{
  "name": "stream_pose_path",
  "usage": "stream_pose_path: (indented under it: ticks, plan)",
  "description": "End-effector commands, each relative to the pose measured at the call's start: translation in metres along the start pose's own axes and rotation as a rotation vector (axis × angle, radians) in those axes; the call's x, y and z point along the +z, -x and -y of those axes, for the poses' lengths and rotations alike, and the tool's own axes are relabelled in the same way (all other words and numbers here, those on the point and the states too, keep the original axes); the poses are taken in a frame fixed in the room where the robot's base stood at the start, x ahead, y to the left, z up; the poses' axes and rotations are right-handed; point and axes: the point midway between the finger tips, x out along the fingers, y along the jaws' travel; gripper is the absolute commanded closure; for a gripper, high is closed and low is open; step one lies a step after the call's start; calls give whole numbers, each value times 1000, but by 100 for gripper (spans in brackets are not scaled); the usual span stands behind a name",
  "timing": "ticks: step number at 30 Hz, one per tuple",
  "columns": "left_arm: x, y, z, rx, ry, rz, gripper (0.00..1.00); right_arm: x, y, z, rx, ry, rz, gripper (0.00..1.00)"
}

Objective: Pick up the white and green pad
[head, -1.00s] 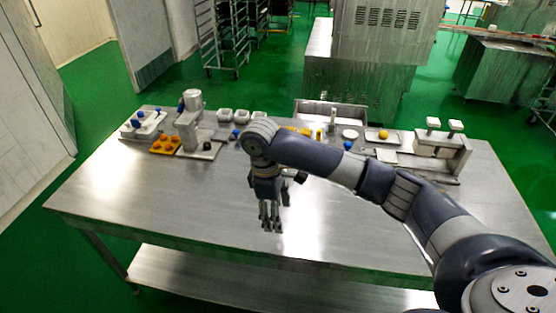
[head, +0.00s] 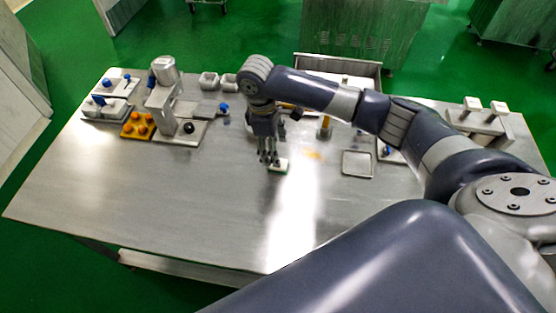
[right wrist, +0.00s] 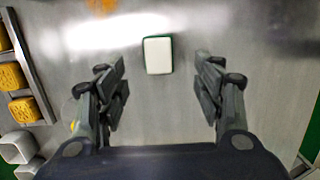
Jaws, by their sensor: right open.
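The white and green pad (head: 279,166) lies flat on the steel table (head: 190,210), just right of my right gripper's fingertips in the head view. In the right wrist view the pad (right wrist: 158,55) shows a white top with a green edge, lying ahead of the gap between the fingers. My right gripper (head: 269,160) is open and empty, pointing down at the table; its two fingers also show in the right wrist view (right wrist: 160,88). Whether the fingers touch the table is not clear. My left gripper is not in view.
An orange tray (head: 138,127) and a small machine (head: 165,100) stand at the left back. An empty square tray (head: 357,164) lies right of the pad. White containers (head: 208,82) stand along the back. The table's front middle is clear.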

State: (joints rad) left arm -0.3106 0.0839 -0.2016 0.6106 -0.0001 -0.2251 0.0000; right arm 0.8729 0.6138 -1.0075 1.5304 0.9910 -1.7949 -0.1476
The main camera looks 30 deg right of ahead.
Motion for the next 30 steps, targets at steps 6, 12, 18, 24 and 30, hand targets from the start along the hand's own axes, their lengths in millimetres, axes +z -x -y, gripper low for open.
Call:
stream_pose_path:
  ticks: [6, 12, 18, 24, 30]
  plan:
    - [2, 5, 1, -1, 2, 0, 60, 0, -18, 0, 1, 0, 0, 38]
    - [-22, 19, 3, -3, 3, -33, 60, 0, -44, 0, -1, -1, 3, 38]
    - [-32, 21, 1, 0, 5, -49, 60, 0, -67, -1, 1, 0, 0, 38]
    - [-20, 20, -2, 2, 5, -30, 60, -1, -69, -1, 2, 1, 0, 38]
    - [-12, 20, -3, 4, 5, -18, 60, -1, -69, -1, 2, 1, 0, 75]
